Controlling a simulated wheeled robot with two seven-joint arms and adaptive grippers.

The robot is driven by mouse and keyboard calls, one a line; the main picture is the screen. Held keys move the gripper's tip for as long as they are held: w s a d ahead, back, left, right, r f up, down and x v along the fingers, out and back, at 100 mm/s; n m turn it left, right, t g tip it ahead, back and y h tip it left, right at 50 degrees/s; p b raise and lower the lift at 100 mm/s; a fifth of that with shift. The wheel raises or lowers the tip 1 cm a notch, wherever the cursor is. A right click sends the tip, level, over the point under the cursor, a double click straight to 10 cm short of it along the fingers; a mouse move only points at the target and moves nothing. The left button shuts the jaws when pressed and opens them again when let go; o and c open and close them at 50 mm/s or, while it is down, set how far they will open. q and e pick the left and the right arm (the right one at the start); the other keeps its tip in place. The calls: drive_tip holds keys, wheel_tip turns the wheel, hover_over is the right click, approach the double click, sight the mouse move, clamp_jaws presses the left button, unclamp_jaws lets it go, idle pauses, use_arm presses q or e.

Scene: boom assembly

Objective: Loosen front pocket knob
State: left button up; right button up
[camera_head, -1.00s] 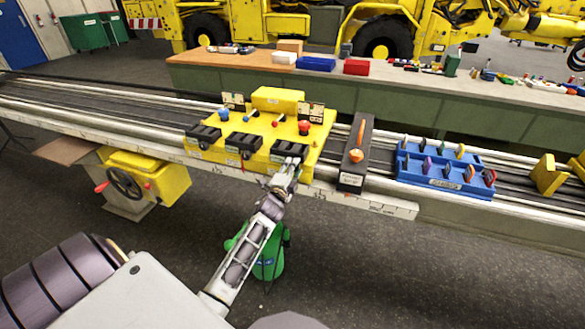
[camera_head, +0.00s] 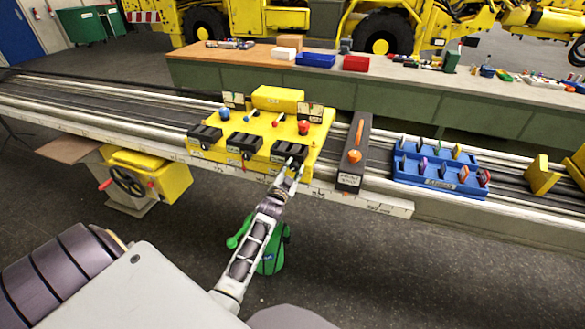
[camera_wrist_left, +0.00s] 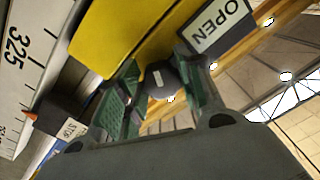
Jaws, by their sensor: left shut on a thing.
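The yellow carriage (camera_head: 262,128) sits on the long rail, with black pocket boxes along its front edge. My left gripper (camera_head: 289,174) is at the carriage's front edge, just below the rightmost black box (camera_head: 289,152). In the left wrist view, a dark round knob (camera_wrist_left: 162,80) lies between the two green-padded fingers of my left gripper (camera_wrist_left: 158,92), beside the yellow body (camera_wrist_left: 120,35) and the label reading OPEN (camera_wrist_left: 218,25). The gripper is shut on this knob. The knob cannot be made out in the head view. My right gripper is not in view.
A dark block with an orange pointer (camera_head: 354,156) stands on the rail right of the carriage. A blue rack (camera_head: 437,171) of coloured clips is farther right. A green container (camera_head: 274,250) stands on the floor below my left forearm. A handwheel (camera_head: 126,182) is at the left.

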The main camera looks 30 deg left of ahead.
use_arm(q)
drive_tip(key=shift+f+n, duration=0.15)
drive_tip(key=shift+n, duration=0.45)
drive_tip(key=o, duration=1)
drive_tip(key=shift+v, duration=6.05)
drive_tip(key=shift+a, duration=0.1)
